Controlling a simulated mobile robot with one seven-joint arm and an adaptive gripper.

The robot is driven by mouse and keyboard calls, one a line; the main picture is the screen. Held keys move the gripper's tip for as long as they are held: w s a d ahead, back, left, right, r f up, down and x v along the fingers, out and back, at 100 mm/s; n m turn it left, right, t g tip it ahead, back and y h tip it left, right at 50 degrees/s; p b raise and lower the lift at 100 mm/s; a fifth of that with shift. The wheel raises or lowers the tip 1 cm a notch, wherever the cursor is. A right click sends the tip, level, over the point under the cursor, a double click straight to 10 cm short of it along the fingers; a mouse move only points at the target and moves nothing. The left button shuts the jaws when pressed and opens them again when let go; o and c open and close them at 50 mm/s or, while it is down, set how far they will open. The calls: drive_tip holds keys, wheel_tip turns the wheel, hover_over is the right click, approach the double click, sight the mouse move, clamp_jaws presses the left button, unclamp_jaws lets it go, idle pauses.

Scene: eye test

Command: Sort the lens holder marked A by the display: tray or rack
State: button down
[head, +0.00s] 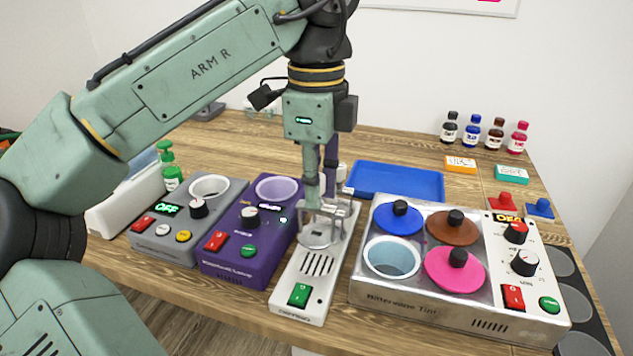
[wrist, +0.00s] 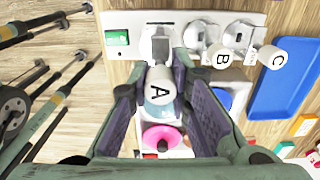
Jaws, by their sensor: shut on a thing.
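The lens holder marked A (wrist: 160,87) is a white cylinder. In the wrist view it sits between the fingers of my gripper (wrist: 162,80), which is shut on it. My gripper (head: 326,212) is over the white unit (head: 312,285) in the head view, where I cannot make out holder A. Holders marked B (wrist: 221,57) and C (wrist: 272,57) stand to the right of A in the wrist view, along the white unit (wrist: 135,20). The flat blue tray (head: 397,181) lies behind the units; it also shows in the wrist view (wrist: 288,75). I see no readable display on the white unit.
A grey unit (head: 180,240) with a green OFF display and a purple unit (head: 240,265) stand left. A tint unit (head: 450,308) with coloured lids stands close on the right. Several bottles (head: 472,131) are at the back right. A pump bottle (head: 170,172) is left.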

sight(316, 234)
drive_tip(key=shift+w+f+b, duration=0.1)
drive_tip(key=shift+f+b, duration=1.35)
drive_tip(key=shift+f, duration=1.45)
drive_tip(key=shift+f, duration=0.25)
drive_tip(key=c, duration=1.4)
unclamp_jaws()
drive_tip(key=shift+o, duration=0.3)
drive_tip(key=shift+o, duration=1.3)
